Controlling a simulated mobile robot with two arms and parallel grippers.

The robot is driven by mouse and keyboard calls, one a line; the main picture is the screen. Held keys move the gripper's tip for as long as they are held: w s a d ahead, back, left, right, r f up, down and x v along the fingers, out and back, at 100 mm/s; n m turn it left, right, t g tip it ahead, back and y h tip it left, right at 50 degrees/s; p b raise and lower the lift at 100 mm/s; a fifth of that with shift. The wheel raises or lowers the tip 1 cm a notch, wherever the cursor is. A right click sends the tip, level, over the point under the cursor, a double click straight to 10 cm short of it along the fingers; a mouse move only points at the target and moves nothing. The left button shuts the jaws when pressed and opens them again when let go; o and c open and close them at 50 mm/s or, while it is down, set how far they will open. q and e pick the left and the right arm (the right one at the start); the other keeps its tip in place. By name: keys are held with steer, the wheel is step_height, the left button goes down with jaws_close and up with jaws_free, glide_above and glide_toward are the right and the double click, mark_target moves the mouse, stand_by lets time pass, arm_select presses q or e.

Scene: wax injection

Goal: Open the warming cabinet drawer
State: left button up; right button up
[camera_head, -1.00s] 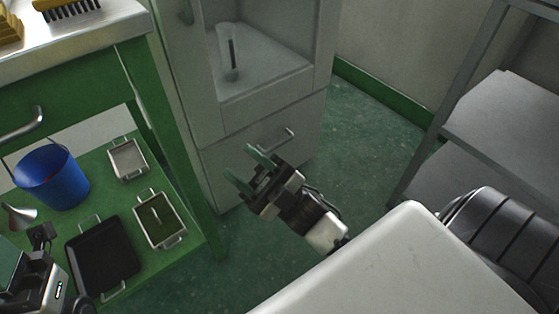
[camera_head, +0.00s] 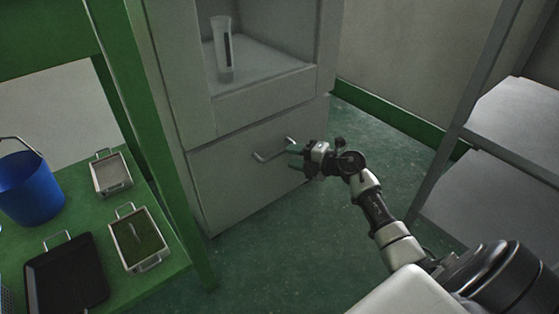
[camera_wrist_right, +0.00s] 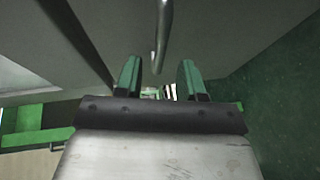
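The warming cabinet (camera_head: 185,100) is grey, with a drawer (camera_head: 225,180) below its open upper compartment. The drawer front looks flush with the cabinet, so it appears shut. Its metal bar handle (camera_head: 268,155) sticks out near the top of the front. My right gripper (camera_head: 293,159) is open, with green fingers pointing at the drawer, just right of the handle. In the right wrist view the fingers (camera_wrist_right: 158,77) are apart, and the handle bar (camera_wrist_right: 164,30) shows beyond them, lined up between them. I see no contact. My left gripper is out of view.
A clear tube-like container (camera_head: 222,50) stands in the compartment. A green bench (camera_head: 185,262) at left holds a blue bucket (camera_head: 30,190), a black tray (camera_head: 65,275) and small metal trays (camera_head: 110,172). Grey shelving (camera_head: 500,185) stands at right. Green floor (camera_head: 270,260) before the drawer is clear.

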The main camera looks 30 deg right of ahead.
mark_target(281, 154)
steer(key=b+x, duration=0.2)
steer(key=x, duration=0.3)
steer(key=shift+a, duration=0.1)
jaws_close()
